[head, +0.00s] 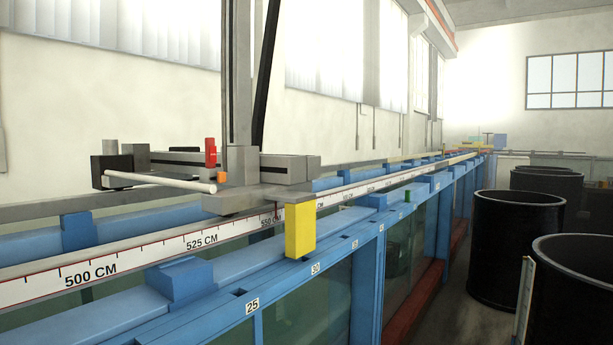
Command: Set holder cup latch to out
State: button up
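I cannot tell for sure which part is the holder cup latch. A grey instrument carriage (235,186) sits on the flume rails at centre left, with an upright grey post (238,75) and a slanted black rod (265,70) rising from it. A small red part (210,153) stands upright on the carriage, with a small orange block (222,177) just below it. A white rod (160,182) sticks out to the left, beside a black block (110,170). A yellow block (300,230) hangs at the carriage's front right. My gripper is not in view.
The blue flume frame (365,270) with glass walls runs from lower left to the far right. A ruler rail (140,252) with centimetre marks lies along it. Several black barrels (515,240) stand on the right. A strip of floor (465,315) between flume and barrels is clear.

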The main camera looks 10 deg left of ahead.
aim_at(221, 178)
jog(key=z, duration=0.8)
jog(key=i, duration=1.65)
jog(key=u, duration=2.7)
